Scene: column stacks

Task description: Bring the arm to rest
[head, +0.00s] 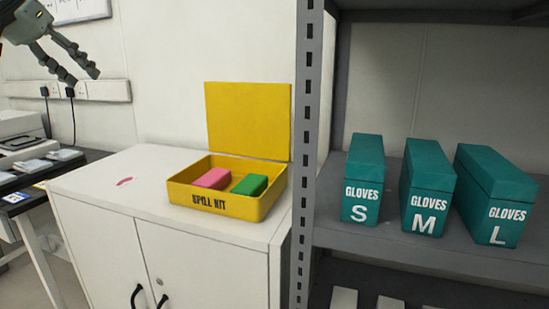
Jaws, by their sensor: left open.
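My left gripper (75,68) hangs at the upper left of the head view, open and empty. It is in the air, to the left of and higher in the picture than the yellow spill kit box (225,208), and touches nothing that I can see. The rest of the left arm is mostly cut off by the picture's edge. My right gripper is not in view.
The open spill kit, holding a pink block (212,178) and a green block (249,185), stands on a white cabinet (110,187). Teal glove boxes S (361,178), M (427,187) and L (496,194) stand on a grey shelf (385,238). A metal post (305,120) rises beside the cabinet.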

